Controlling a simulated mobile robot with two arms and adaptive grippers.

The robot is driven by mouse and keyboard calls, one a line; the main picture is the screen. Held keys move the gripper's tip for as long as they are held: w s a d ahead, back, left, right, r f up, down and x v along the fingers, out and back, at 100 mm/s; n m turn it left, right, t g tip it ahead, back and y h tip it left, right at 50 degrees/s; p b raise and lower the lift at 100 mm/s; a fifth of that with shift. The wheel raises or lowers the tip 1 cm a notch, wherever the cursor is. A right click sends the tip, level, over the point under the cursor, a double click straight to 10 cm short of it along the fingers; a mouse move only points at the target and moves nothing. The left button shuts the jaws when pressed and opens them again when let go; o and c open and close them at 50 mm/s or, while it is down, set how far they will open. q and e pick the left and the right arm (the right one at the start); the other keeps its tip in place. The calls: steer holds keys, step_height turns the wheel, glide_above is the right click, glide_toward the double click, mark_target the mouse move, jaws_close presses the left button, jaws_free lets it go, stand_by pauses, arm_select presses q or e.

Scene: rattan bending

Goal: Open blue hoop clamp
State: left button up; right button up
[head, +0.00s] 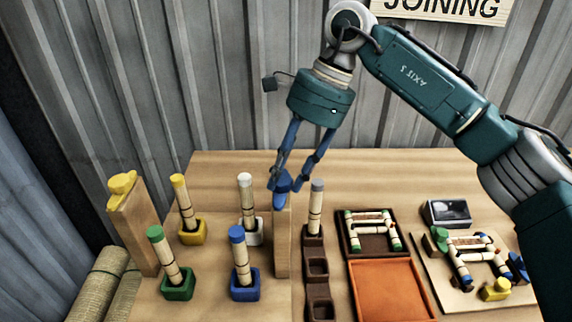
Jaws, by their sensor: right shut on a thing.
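The blue hoop clamp (281,199) sits at the top of a wooden post (282,246) near the middle of the table in the head view. My right gripper (284,182) comes down from above with its fingers shut on the clamp. The fingers are also blue, so where they meet the clamp is hard to make out. I cannot tell whether the clamp's hoop is open or closed. My left gripper is not in view.
A yellow clamp (122,187) tops another post at the left. Rattan poles stand in yellow (192,233), white, green (178,284) and blue (245,285) holders. An orange tray (390,290), a framed piece (371,230) and a board (433,279) with an assembly lie right.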

steer(key=shift+w+r+n+p, duration=0.2)
steer(key=shift+r+n+p, duration=0.1)
steer(key=shift+n, duration=0.2)
stand_by(0.3)
steer(key=o, duration=1.1)
steer(key=shift+f, duration=0.1)
steer(key=shift+f+g, duration=0.1)
steer(key=shift+g, duration=0.2)
steer(key=v, duration=1.2)
